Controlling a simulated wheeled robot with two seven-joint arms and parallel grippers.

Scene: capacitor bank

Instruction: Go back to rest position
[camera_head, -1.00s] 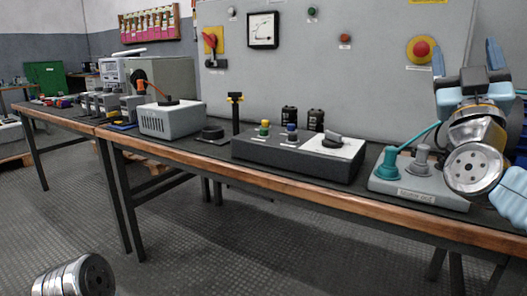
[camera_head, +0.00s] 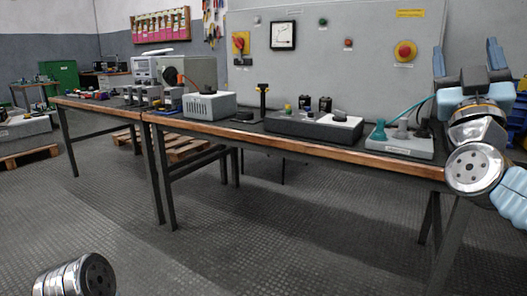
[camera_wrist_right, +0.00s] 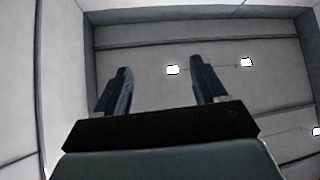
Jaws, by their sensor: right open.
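My right gripper (camera_head: 467,62) is raised at the right of the head view, with its two blue fingers pointing up. It is open and empty. In the right wrist view its fingers (camera_wrist_right: 160,88) stand apart against the ceiling, with nothing between them. My left gripper is not in view; only a rounded metallic part of my own body shows at the bottom left of the head view.
A long workbench (camera_head: 290,146) with a wooden edge crosses the head view. It holds a grey terminal box (camera_head: 408,147), a dark control box (camera_head: 300,127) and a grey vented unit (camera_head: 208,105). A panel with a red button (camera_head: 405,51) stands behind. The floor (camera_head: 250,230) in front is clear.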

